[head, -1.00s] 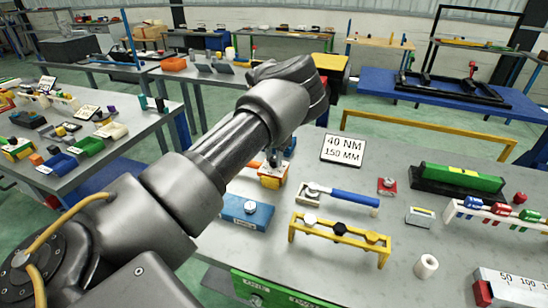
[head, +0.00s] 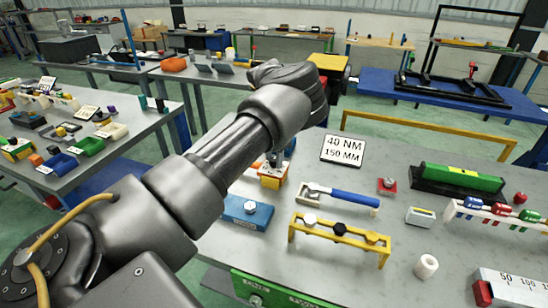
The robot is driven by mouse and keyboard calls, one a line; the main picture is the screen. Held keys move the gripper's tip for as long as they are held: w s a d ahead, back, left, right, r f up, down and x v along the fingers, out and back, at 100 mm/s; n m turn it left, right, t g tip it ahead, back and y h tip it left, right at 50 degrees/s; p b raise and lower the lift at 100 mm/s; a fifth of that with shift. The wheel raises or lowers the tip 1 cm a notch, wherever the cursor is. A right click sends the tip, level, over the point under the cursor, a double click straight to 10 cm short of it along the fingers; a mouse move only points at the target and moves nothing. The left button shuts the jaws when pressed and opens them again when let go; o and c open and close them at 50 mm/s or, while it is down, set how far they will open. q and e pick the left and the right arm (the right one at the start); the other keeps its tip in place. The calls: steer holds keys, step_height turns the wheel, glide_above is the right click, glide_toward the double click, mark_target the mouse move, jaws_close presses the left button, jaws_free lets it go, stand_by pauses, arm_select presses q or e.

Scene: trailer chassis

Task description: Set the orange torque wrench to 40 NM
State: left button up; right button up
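An orange item with a pale front (head: 271,179) stands on the grey workbench, partly behind my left arm. I take it to be the orange torque wrench or its holder, but its shape and setting cannot be read. My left gripper (head: 278,158) is mostly hidden behind its own forearm and points down close to the orange item. Whether it touches it or is open or shut is unclear. A sign (head: 343,149) reading 40 NM and 150 MM stands behind it. My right gripper is out of view.
A blue-handled wrench (head: 352,199) lies right of the orange item. A blue box (head: 246,212) and a yellow rack with bolts (head: 340,238) are nearer. A green block (head: 460,178), a rack of coloured tools (head: 492,212) and a white roll (head: 427,266) stand to the right.

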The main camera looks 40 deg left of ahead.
arm_select(q)
steer(key=shift+o, duration=0.8)
steer(key=shift+r, duration=0.2)
step_height(320, 180, up, 10)
steer(key=b, duration=0.1)
steer(key=shift+r, duration=0.25)
